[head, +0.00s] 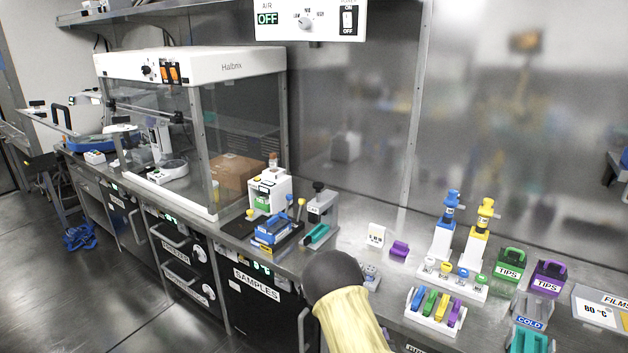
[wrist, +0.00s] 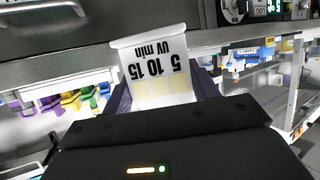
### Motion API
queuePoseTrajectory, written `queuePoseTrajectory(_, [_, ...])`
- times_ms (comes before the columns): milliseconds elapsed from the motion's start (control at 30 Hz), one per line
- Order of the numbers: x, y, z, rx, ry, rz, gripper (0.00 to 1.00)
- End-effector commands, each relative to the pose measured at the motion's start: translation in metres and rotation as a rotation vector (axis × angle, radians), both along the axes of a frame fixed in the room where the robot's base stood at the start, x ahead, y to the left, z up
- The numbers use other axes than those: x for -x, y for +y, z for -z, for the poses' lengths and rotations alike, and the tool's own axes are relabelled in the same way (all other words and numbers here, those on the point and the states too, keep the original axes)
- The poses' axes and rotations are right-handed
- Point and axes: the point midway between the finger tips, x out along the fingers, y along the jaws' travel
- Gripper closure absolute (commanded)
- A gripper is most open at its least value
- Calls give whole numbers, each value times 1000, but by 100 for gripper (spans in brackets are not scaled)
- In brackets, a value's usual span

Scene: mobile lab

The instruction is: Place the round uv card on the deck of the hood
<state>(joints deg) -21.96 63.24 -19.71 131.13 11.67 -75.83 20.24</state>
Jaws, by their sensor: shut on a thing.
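The UV card (wrist: 153,55) is in the wrist view, a white card with a raised end strip, pale yellow patches and upside-down text "5 10 15 UV min". My gripper (wrist: 163,91) is shut on it, with dark purple fingers on both sides. In the head view my own arm hides the gripper and the held card. The hood (head: 190,65) is the white-topped, clear-walled enclosure at the left back. Its deck (head: 187,189) is the bench-level floor inside, with instruments and a brown box on it.
A blue device on a black tray (head: 262,240) and a small press (head: 320,215) stand right of the hood. A white card-like piece (head: 376,236) and a purple block (head: 399,249) are on the counter. A coloured clip rack (head: 435,312) stands further right.

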Motion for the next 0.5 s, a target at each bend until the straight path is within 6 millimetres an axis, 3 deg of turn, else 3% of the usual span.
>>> queuePoseTrajectory(33, [0, -1, -10, 1, 4, -18, 63])
queuePoseTrajectory(100, [-1, -1, -11, -2, 5, -48, 63])
queuePoseTrajectory(500, [-1, 1, -6, -20, 11, -127, 63])
